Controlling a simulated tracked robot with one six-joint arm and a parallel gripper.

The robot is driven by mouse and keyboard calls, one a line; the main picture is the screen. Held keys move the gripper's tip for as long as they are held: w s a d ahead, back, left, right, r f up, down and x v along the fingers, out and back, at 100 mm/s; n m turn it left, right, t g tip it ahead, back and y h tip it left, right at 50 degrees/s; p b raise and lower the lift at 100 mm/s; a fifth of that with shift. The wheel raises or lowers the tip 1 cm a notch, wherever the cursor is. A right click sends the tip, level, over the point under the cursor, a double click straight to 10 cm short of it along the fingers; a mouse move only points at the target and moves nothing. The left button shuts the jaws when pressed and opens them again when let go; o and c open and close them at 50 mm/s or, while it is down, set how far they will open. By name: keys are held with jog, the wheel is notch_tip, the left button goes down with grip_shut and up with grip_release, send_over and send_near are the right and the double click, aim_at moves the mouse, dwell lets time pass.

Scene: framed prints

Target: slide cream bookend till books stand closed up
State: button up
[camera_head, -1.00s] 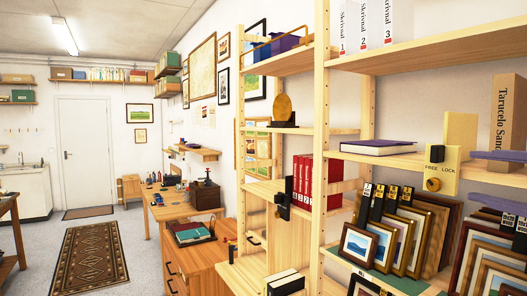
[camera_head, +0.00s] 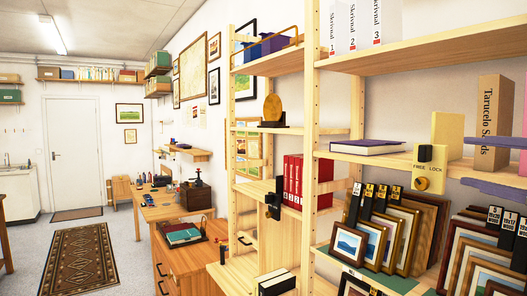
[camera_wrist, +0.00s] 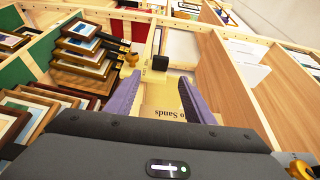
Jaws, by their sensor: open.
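The cream bookend (camera_head: 447,133) stands upright on the middle shelf. Its front block carries a black catch, a round yellow knob and the words FREE LOCK. A tan book (camera_head: 492,105) titled Tarucelo Sands stands to its right with a narrow gap between. Other books beyond it are mostly cut off at the right edge. My gripper (camera_head: 464,162) has two purple fingers, one above the other, just right of the bookend's block. In the wrist view my gripper (camera_wrist: 160,88) is open, with cream surface and the lettering "o Sands" between its fingers. Contact cannot be told.
A purple book (camera_head: 368,147) lies flat on the shelf left of the bookend. Framed prints (camera_head: 352,243) lean on the shelf below, close under my lower finger. White volumes (camera_head: 358,25) stand on the shelf above. A wooden post (camera_head: 312,130) bounds the bay on the left.

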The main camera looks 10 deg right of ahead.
aim_at(428, 155)
jog(key=shift+w+d, duration=0.15)
jog(key=shift+w, duration=2.7)
jog(key=shift+w+d, duration=0.1)
jog(key=shift+w, duration=2.75)
jog(key=shift+f, duration=0.1)
grip_shut()
jog(key=shift+d, duration=0.1)
